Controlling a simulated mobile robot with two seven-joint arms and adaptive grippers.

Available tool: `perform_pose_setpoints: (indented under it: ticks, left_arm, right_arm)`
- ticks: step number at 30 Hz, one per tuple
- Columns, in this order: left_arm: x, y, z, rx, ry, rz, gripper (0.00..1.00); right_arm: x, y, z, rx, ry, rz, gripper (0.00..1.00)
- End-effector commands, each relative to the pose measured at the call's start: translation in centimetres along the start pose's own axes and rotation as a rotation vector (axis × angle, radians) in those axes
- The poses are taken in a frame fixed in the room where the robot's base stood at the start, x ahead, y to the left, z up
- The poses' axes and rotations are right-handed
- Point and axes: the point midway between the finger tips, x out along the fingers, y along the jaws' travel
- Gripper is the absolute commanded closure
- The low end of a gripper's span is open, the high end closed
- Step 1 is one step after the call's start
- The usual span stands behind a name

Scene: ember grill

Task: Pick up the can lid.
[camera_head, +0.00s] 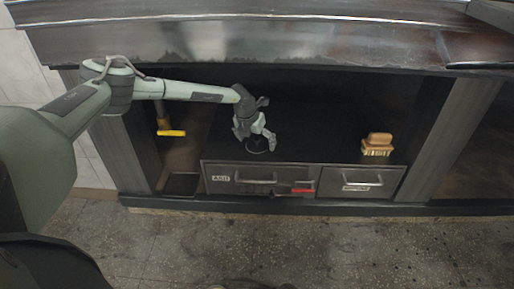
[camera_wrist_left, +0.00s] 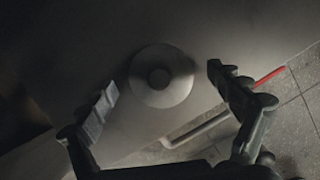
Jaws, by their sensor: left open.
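The can lid (camera_wrist_left: 162,90) is a round disc with a dark knob in its middle. It lies flat on the dark shelf top, near the front edge. In the head view the lid (camera_head: 257,150) is a small dark round shape just under my left gripper (camera_head: 257,138), partly hidden by it. In the left wrist view my left gripper (camera_wrist_left: 163,90) is open, with one finger on each side of the lid. Both fingers look apart from it, and nothing is held. My right gripper is in neither view.
A wooden brush (camera_head: 377,144) stands on the shelf to the right. Drawers with an ash label (camera_head: 221,178) and bar handles lie below the shelf top. A red item (camera_head: 303,187) is at the drawer front. A yellow-handled tool (camera_head: 171,133) hangs at left.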

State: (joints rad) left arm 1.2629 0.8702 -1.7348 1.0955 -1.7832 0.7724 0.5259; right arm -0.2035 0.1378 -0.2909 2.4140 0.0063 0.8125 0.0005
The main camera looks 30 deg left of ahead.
Motion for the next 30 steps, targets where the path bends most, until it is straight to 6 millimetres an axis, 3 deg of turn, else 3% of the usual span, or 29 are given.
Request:
perform_pose_setpoints:
  ticks: [3,14,23,30]
  left_arm:
    - [-0.1,0.0,0.0,0.000,0.000,0.000,0.09]
    - [-0.1,0.0,0.0,-0.001,0.000,0.000,0.53]
    - [-0.3,0.1,0.1,-0.001,0.000,0.000,0.54]
    - [-2.5,0.0,1.0,-0.002,-0.001,-0.001,0.54]
  right_arm:
    - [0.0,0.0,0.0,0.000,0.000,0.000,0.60]
    - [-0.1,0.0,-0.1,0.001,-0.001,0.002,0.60]
    - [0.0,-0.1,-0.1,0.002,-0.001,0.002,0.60]
    - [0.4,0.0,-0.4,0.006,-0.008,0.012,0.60]
